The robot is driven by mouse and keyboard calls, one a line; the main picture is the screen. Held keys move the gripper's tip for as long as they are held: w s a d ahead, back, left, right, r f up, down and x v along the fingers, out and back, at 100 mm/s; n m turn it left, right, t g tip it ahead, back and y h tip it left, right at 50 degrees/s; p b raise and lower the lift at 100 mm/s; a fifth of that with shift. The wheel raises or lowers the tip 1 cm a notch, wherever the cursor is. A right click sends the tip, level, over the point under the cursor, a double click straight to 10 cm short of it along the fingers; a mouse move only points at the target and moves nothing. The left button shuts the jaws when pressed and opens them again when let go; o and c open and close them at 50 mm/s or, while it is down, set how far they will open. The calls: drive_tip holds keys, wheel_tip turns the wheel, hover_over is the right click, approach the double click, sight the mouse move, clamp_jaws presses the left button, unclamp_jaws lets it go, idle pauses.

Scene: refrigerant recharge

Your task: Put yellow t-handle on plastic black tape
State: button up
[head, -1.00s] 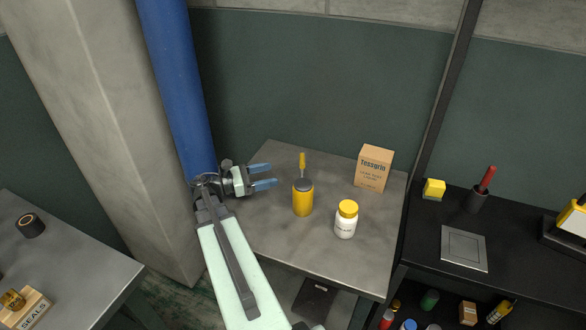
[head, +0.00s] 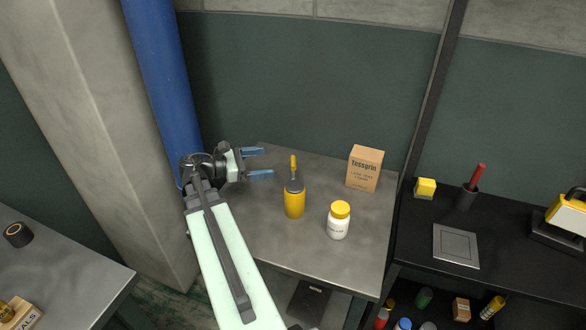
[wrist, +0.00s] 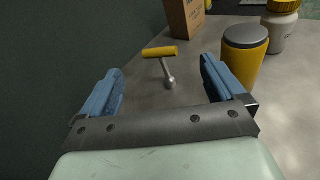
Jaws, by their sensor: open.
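The yellow t-handle (wrist: 160,52) stands on the table in the wrist view, its yellow bar on top of a metal shaft. It shows ahead of and between my open fingers, apart from them. In the head view the yellow t-handle (head: 293,165) shows behind the yellow canister, which hides its lower part. My gripper (head: 260,163) is open and empty to its left; its blue fingers also show in the wrist view (wrist: 160,90). A roll of black tape (head: 18,235) lies on the left table in the head view.
A yellow canister with a grey lid (head: 294,202) stands close right of my gripper. A white bottle with yellow cap (head: 338,222) and a Tessgrin box (head: 364,169) stand further right. A blue pipe (head: 163,80) rises behind my arm. A seals box (head: 22,315) sits on the left table.

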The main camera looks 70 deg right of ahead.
sight(293, 172)
drive_tip(key=s+d+f+n, duration=0.1)
drive_tip(key=s+d+f, duration=0.1)
drive_tip(key=d, duration=0.1)
drive_tip(key=s+d+f+n+t, duration=0.1)
drive_tip(key=s+d+f, duration=0.1)
drive_tip(key=s+d, duration=0.1)
drive_tip(key=shift+f+t, duration=0.3)
drive_tip(key=shift+f, duration=0.1)
drive_tip(key=shift+s+a+r+x, duration=0.1)
drive_tip(key=shift+x, duration=0.75)
drive_tip(key=shift+s+a+r+x, duration=0.1)
drive_tip(key=shift+x, duration=0.75)
drive_tip(key=shift+s+a+x, duration=0.1)
drive_tip(key=shift+x, duration=0.75)
drive_tip(key=c, duration=1.2)
drive_tip(key=shift+r, duration=0.1)
